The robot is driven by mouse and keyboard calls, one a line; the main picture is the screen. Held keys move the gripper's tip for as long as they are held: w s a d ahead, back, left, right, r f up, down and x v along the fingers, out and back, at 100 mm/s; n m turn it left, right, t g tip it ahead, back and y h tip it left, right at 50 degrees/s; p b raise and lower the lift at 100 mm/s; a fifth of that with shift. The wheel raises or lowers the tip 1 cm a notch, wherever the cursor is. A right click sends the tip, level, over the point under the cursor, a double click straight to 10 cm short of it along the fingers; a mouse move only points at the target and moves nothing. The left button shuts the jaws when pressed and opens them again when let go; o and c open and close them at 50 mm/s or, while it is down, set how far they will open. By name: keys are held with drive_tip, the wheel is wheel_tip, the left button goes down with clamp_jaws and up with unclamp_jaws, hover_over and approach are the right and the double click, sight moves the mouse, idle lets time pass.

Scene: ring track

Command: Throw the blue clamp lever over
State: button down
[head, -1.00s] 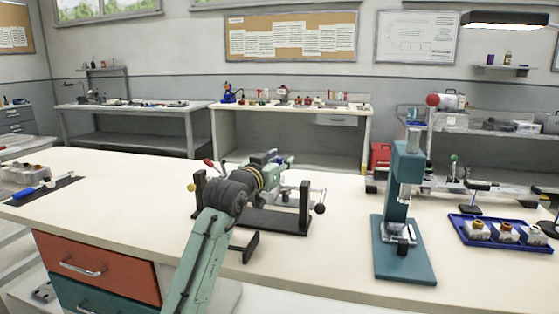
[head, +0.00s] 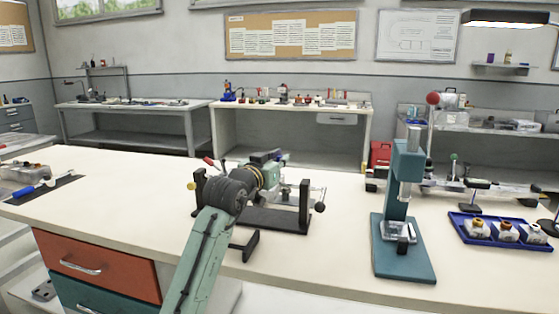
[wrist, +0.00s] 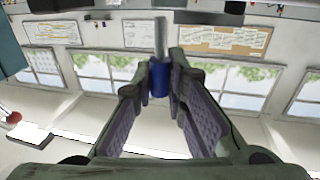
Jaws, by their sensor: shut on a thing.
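The blue clamp lever's grip (wrist: 160,80) shows in the wrist view as a short blue cylinder on a grey rod, between my fingertips. My gripper (wrist: 160,84) is shut on it, with one finger on each side. In the head view my gripper (head: 272,172) is over the black fixture (head: 268,218) on the bench. My own wrist and forearm hide much of the fixture and most of the lever there.
A red-tipped lever (head: 209,161) stands close left of my wrist. A ball-ended handle (head: 320,207) sticks out at the fixture's right.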

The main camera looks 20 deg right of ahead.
drive_tip(key=shift+d, duration=0.1)
drive_tip(key=shift+s+d+m, duration=0.2)
drive_tip(key=shift+m, duration=0.4)
drive_tip(key=shift+s+d+m, duration=0.15)
drive_tip(key=shift+d+m, duration=0.05)
drive_tip(key=shift+m, duration=0.4)
drive_tip(key=m, duration=0.1)
drive_tip(key=d+m+y, duration=0.1)
drive_tip(key=shift+s+f+m+g, duration=0.25)
drive_tip(key=shift+s+m+g, duration=0.05)
drive_tip(key=m, duration=0.1)
drive_tip(key=d+f+m, duration=0.1)
drive_tip(key=shift+s+m+y, duration=0.35)
drive_tip(key=shift+m+y, duration=0.05)
drive_tip(key=shift+s+d+f+m+y, duration=0.1)
drive_tip(key=shift+d+f+m+y, duration=0.1)
drive_tip(key=shift+m, duration=0.4)
drive_tip(key=shift+s+d+f+m+y, duration=0.1)
drive_tip(key=shift+f+m, duration=0.1)
drive_tip(key=shift+m, duration=0.4)
drive_tip(key=c, duration=1.6)
unclamp_jaws()
drive_tip(key=shift+a, duration=0.1)
